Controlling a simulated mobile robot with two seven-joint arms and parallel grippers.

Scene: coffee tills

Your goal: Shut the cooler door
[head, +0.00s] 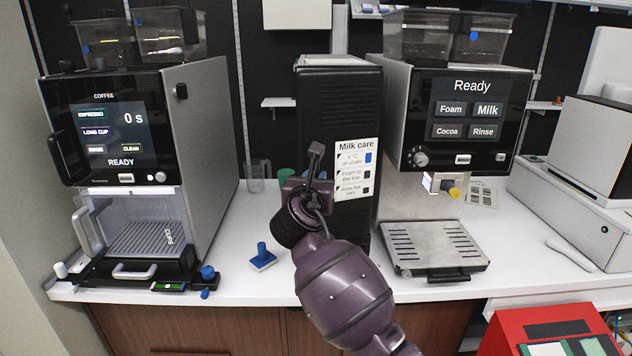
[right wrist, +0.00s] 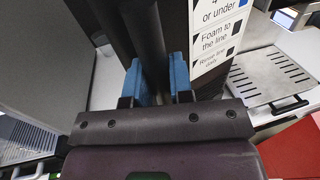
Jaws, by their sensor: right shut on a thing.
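The cooler (head: 339,95) is the tall black box in the middle of the counter, with a white Milk care label (head: 354,165) on its front. My right gripper (head: 316,180) is at the cooler's front, just left of the label. In the right wrist view its two blue fingertips (right wrist: 158,80) are closed on the dark upright door handle (right wrist: 146,38). My wrist hides much of the lower front in the head view. I cannot tell from these views how far the door stands open. My left gripper is out of view.
A coffee machine (head: 205,130) stands on the left and another machine (head: 390,120) with a metal drip tray (head: 435,243) on the right. A blue-handled tamper-like tool (head: 262,257) lies on the white counter. A red box (head: 520,325) is at the lower right.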

